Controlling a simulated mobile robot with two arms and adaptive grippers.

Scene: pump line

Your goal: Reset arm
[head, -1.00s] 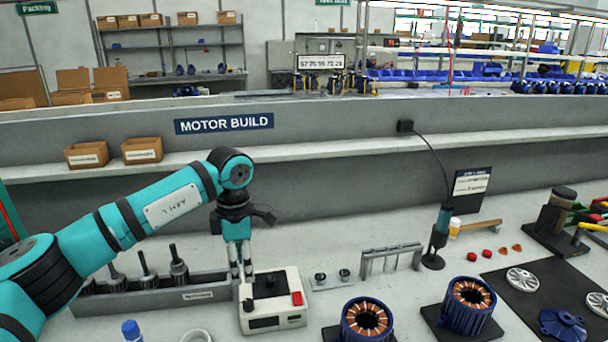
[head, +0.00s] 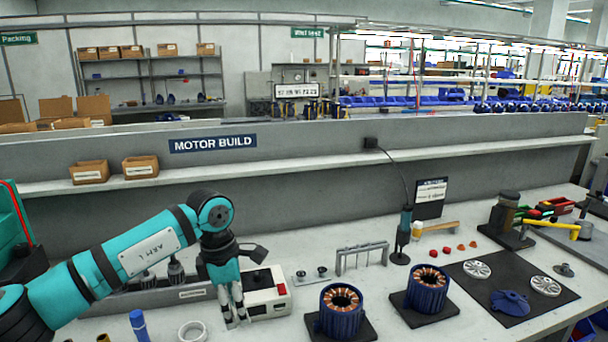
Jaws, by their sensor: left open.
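I cannot tell whether the fingertips touch the bench. My right gripper is not in view.
Behind my arm is a grey rack (head: 195,293) with upright shafts. To the right are two wound stators (head: 341,312), (head: 428,290), a grey stand (head: 362,257), an upright driver (head: 403,237) and a black mat (head: 520,317).

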